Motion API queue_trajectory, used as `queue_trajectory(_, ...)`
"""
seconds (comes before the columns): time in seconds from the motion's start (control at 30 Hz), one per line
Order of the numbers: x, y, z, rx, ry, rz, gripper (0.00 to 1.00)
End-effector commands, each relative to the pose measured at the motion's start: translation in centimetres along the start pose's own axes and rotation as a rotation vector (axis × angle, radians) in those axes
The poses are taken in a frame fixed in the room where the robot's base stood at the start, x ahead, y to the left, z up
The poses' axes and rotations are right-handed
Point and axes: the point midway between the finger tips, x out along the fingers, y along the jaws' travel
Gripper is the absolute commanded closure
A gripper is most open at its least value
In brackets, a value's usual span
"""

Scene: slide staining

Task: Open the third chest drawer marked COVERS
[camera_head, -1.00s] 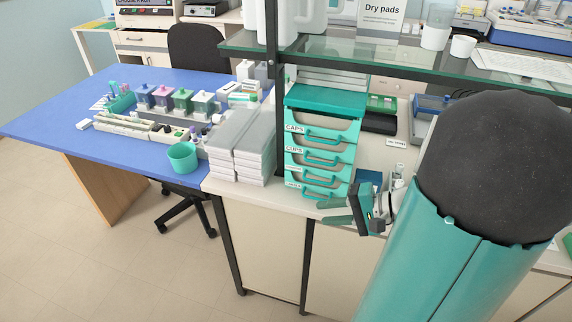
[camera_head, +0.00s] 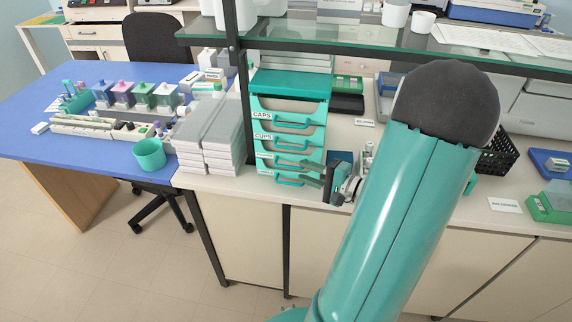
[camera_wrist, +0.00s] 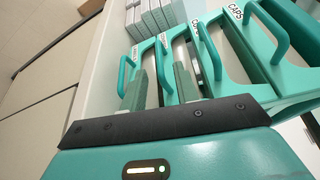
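A fourth drawer handle (camera_head: 289,182) is lowest. My gripper (camera_head: 314,175) is beside the lower drawers at their right. In the wrist view, my gripper (camera_wrist: 160,86) is open and empty, with the third handle appearing between its two fingers; contact cannot be told.
Stacked grey-white boxes (camera_head: 207,135) stand left of the chest. A glass shelf (camera_head: 370,42) with a dark edge runs above the counter, its black post (camera_head: 244,105) close to the chest. A black basket (camera_head: 497,156) stands right of my arm.

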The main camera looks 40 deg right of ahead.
Motion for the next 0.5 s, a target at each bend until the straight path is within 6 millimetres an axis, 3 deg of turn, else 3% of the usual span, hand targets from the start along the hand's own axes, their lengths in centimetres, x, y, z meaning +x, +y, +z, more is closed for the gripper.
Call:
queue_trajectory(0.1, 2.6, 0.0, 0.1, -0.001, -0.006, 0.001, 0.7)
queue_trajectory(0.3, 5.8, 0.0, 0.1, 0.0, -0.005, 0.001, 0.7)
queue_trajectory(0.5, 7.0, 0.0, 0.1, -0.001, -0.003, 0.001, 0.7)
